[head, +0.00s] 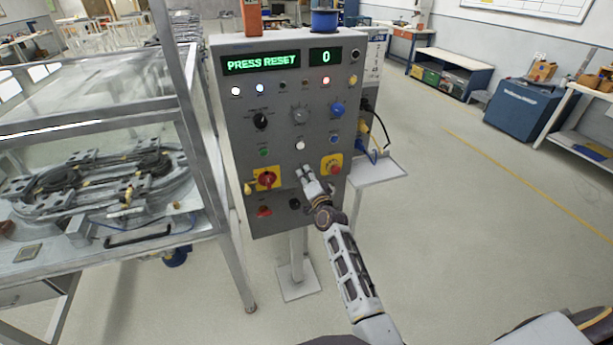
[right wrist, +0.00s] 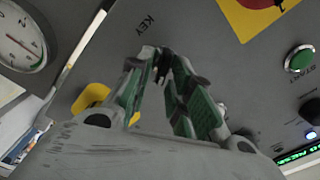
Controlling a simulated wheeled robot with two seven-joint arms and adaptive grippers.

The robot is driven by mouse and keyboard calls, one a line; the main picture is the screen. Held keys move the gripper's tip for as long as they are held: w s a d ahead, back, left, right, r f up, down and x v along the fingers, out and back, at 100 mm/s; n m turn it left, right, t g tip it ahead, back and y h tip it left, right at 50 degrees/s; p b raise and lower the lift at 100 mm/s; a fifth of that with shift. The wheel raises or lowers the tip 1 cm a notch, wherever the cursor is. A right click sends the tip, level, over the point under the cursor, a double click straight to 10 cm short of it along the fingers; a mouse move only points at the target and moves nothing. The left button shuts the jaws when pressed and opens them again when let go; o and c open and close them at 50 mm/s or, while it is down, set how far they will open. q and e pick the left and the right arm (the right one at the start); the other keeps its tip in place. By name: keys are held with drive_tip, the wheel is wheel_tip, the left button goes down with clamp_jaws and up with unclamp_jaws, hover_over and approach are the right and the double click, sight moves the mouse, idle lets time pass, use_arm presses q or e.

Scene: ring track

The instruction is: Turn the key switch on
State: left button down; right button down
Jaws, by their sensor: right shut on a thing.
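The key switch is on the grey control panel (head: 286,100), near the KEY label (right wrist: 147,25) in the right wrist view. The switch itself is hidden behind and between the fingers. My right gripper (head: 306,172) is at the panel's lower middle, between two yellow plates. In the right wrist view its green-padded fingers (right wrist: 166,62) come together at the tips, shut on the key, little of which shows. Which way the key is turned cannot be seen. My left gripper is in neither view.
The display (head: 262,63) reads PRESS RESET, with 0 beside it. A red rotary switch (head: 266,179) is left of my gripper; a red button (head: 334,168) on yellow is right. A glazed track cell (head: 100,185) stands left. Floor to the right is clear.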

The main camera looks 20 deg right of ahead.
drive_tip(key=c, duration=1.6)
unclamp_jaws()
drive_tip(key=s, duration=1.2)
drive_tip(key=shift+d, duration=0.25)
drive_tip(key=shift+f, duration=0.15)
drive_tip(key=s+a+f+n+g+y, duration=0.1)
drive_tip(key=s+a+f+n+g, duration=0.1)
drive_tip(key=f, duration=0.9)
drive_tip(key=s+a+f+n+g, duration=0.2)
drive_tip(key=s+f+g, duration=0.1)
drive_tip(key=f, duration=0.8)
drive_tip(key=s+f+n+g, duration=0.2)
drive_tip(key=s+f, duration=0.4)
drive_tip(key=f, duration=0.4)
drive_tip(key=s+f+n+g, duration=0.2)
drive_tip(key=s+f, duration=0.4)
drive_tip(key=f, duration=0.4)
drive_tip(key=s+d+f+n+g, duration=0.2)
drive_tip(key=s+f, duration=0.4)
drive_tip(key=s, duration=0.6)
drive_tip(key=s+d+f+n+g+h, duration=0.1)
drive_tip(key=s+d+f+n+g, duration=0.1)
drive_tip(key=s+f, duration=0.5)
drive_tip(key=s+d+f+n+g, duration=0.2)
drive_tip(key=s+f, duration=0.5)
drive_tip(key=s, duration=1.1)
drive_tip(key=shift+s+d+g+h, duration=0.35)
drive_tip(key=shift+d+g, duration=0.5)
drive_tip(key=shift+g, duration=0.15)
